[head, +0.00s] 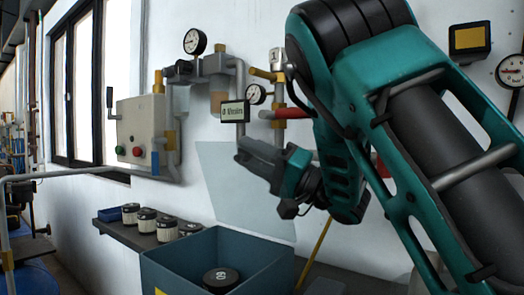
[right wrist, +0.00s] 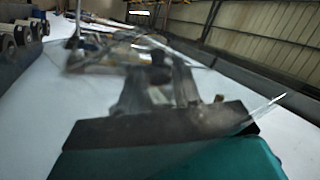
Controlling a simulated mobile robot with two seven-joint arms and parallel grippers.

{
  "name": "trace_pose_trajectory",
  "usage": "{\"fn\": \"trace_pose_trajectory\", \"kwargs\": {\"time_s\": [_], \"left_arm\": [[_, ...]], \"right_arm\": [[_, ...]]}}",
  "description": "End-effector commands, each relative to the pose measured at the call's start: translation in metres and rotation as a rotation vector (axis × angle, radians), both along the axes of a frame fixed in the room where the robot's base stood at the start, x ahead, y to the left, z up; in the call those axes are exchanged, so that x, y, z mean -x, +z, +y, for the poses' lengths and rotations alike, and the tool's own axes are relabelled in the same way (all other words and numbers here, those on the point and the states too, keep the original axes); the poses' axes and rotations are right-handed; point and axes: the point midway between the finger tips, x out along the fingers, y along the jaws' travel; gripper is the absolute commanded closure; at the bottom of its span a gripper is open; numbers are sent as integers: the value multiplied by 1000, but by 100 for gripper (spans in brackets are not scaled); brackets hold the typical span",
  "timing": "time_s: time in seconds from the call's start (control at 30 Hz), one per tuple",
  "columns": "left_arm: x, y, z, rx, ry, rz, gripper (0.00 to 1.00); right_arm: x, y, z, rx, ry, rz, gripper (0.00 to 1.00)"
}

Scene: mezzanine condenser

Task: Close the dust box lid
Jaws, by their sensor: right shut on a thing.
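The dust box (head: 180,265) is an open blue-grey box at the bottom of the head view. Its lid, a pale see-through panel (head: 235,205), stands raised and steep behind the opening, against the white wall. My right gripper (head: 248,158) is at the lid's upper part, its fingers shut on the lid. In the right wrist view the fingers (right wrist: 158,85) are blurred, and a clear panel edge (right wrist: 268,108) shows beside the palm. The exact contact is hard to see. My left gripper is not in view.
A dark round can (head: 221,279) lies inside the box. Several jars (head: 147,219) stand on a shelf to the left. Gauges (head: 194,41), pipes, a small display (head: 235,111) and a control box (head: 143,130) are on the wall close around my right arm.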

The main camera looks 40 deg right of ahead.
Motion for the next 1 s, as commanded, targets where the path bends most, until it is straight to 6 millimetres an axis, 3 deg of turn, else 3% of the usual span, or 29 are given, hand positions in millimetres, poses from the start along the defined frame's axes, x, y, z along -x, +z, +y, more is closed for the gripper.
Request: {"fn": "trace_pose_trajectory", "kwargs": {"time_s": [0.3,0.8,0.83,1.0], "left_arm": [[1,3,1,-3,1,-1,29],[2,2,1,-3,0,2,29],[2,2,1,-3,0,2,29],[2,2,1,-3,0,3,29]], "right_arm": [[5,-4,16,105,-2,-27,100],[5,-4,18,120,-4,-32,100],[5,-4,18,120,-4,-32,64],[5,-4,18,120,-4,-33,48]]}}
